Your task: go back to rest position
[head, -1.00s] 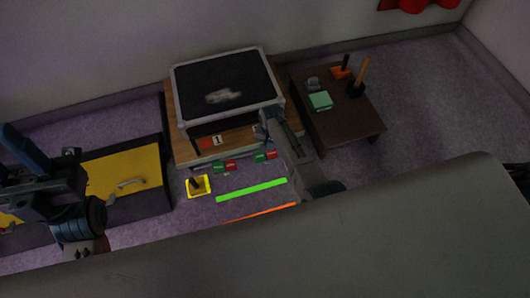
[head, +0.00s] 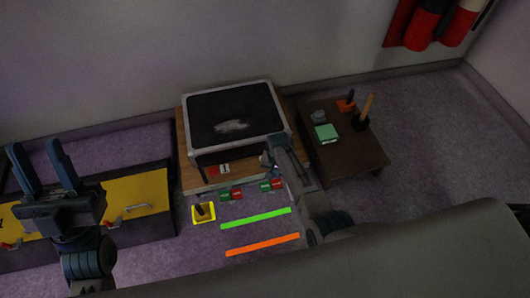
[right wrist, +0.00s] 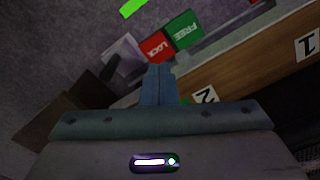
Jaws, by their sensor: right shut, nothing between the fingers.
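My left gripper (head: 40,170) is at the left of the head view, its two dark fingers pointing up and spread apart with nothing between them. It is in front of the yellow-topped case. My right gripper (head: 272,160) is by the right front edge of the wooden table in the head view. In the right wrist view its fingers (right wrist: 157,85) are together and hold nothing. Red and green LOCK/FREE labels (right wrist: 163,43) lie beyond the fingertips there.
A wooden table (head: 190,178) carries a black-topped, silver-edged box (head: 235,115). A dark side table (head: 345,160) with small items stands right. A yellow-topped case (head: 150,190) stands left. Green (head: 256,218) and orange (head: 262,244) strips lie on open floor.

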